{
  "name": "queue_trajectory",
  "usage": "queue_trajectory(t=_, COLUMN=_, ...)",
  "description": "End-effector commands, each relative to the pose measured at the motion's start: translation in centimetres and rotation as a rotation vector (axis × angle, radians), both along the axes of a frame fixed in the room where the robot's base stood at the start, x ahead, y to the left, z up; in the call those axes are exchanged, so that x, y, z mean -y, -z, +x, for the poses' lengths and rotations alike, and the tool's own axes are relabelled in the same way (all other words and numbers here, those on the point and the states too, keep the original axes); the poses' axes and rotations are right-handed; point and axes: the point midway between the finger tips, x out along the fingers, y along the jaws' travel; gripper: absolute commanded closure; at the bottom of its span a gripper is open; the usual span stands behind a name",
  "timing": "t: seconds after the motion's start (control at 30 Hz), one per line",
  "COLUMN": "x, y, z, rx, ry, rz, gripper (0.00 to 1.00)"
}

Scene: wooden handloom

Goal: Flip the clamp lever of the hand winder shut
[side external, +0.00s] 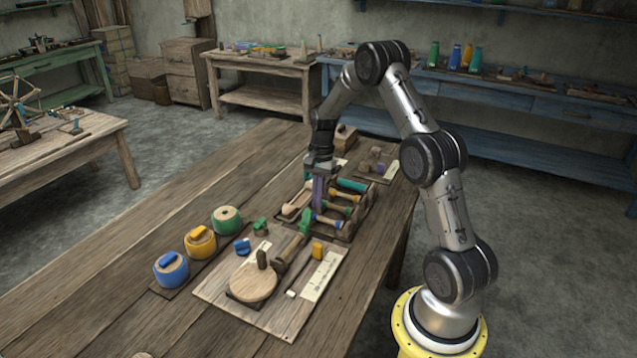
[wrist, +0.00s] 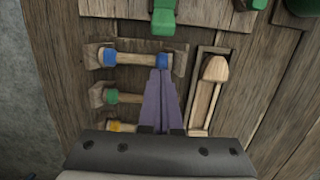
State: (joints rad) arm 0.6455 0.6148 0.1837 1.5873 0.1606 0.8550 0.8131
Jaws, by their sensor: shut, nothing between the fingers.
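The hand winder appears to be the board (side external: 213,291) with a round wooden disc (side external: 252,282) and a dark upright peg. A brown wooden bar (side external: 290,252) on it ends in a raised green piece (side external: 306,222), which looks like the clamp lever. In the wrist view a green piece (wrist: 163,16), likely the same one, is cut off by the top edge. My gripper (side external: 318,207) is shut and empty, its purple fingers pointing down over the bobbin rack. In the wrist view its fingertips (wrist: 160,72) are close to the blue-ended bobbin (wrist: 128,59), apart from the green piece.
The rack (side external: 345,236) holds several coloured bobbins. A wooden shuttle (wrist: 214,69) lies in a slot beside my fingers. Blue (side external: 171,270), yellow (side external: 200,242) and green (side external: 227,220) spools stand at the left. The table's left part is clear.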

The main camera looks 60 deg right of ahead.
Motion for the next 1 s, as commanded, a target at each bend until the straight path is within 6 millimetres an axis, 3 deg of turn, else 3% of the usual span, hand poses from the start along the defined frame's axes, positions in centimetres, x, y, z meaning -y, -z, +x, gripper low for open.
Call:
queue_trajectory(t=0.07, x=-0.3, y=1.6, z=-0.1, rx=-0.004, ry=-0.001, rz=0.003, gripper=1.00)
queue_trajectory(t=0.4, x=-3.5, y=-0.3, z=0.0, rx=0.001, ry=0.000, rz=0.000, gripper=1.00)
queue_trajectory(t=1.0, x=-4.0, y=-0.7, z=0.0, rx=0.001, ry=-0.002, rz=-0.031, gripper=1.00)
